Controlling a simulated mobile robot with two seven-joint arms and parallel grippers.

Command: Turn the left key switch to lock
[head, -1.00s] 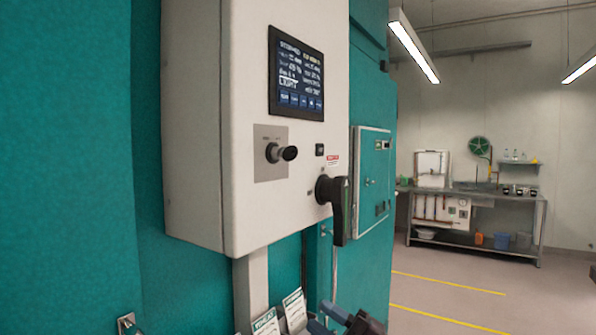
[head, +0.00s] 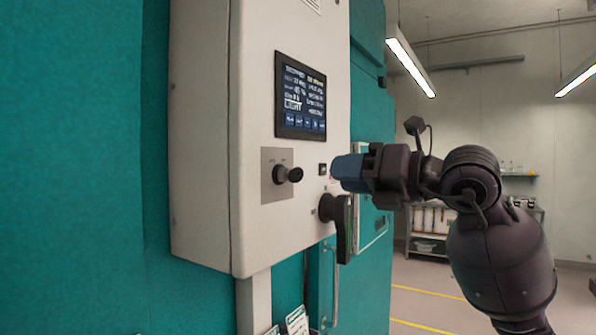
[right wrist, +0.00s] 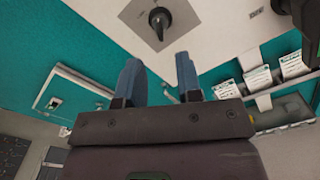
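The key switch (head: 288,174) is a black knob on a square grey plate (head: 268,192), on the front of the white control box (head: 203,140). The knob also shows in the right wrist view (right wrist: 159,19), ahead of the fingers and between their lines. My right gripper (head: 337,170) has blue fingers and is to the right of the switch, apart from it. In the right wrist view its two fingers (right wrist: 158,72) stand apart with nothing between them. My left gripper is not in view. Any marks by the knob are too small to read.
A lit screen (head: 300,97) is above the switch. A large black handle (head: 340,222) sticks out from the box below my right gripper. A small black button (head: 322,169) lies between switch and gripper. Teal chamber walls surround the box.

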